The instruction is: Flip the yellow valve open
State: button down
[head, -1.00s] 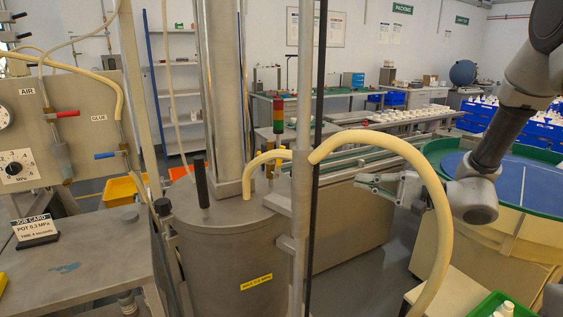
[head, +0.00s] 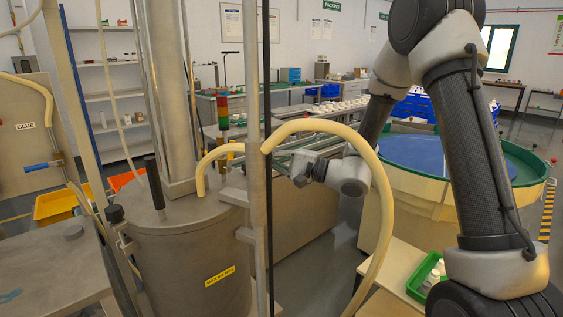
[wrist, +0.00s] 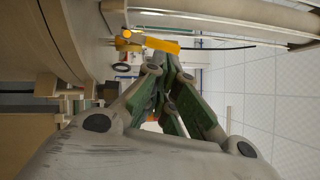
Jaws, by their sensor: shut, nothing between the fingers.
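A bright yellow-orange lever-like piece (wrist: 152,44) shows at the top of the wrist view, fixed by a brassy fitting; it looks like the yellow valve's handle. It lies just beyond my fingertips in the picture; I cannot tell whether they touch it. I cannot make the valve out in the head view. My gripper (wrist: 167,78) has its green-padded fingers drawn together and empty. In the head view my gripper (head: 302,168) is right of the steel post, seen through the arch of the cream hose, its fingertips hard to make out.
The steel pot (head: 190,260) stands at left centre with a post (head: 257,130) beside it. The cream hose (head: 384,215) arches in front of my wrist. A round blue-topped table (head: 415,157) stands at right. A green bin (head: 418,285) holds white bottles.

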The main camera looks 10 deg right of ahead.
aim_at(231, 150)
jog(key=shift+x, duration=2.6)
jog(key=shift+s+a+r+n+g+h, duration=0.3)
jog(key=shift+s+a+r+n, duration=0.1)
jog(key=shift+a+r+n, duration=0.25)
jog(key=shift+d+f, duration=0.1)
jog(key=shift+d, duration=0.1)
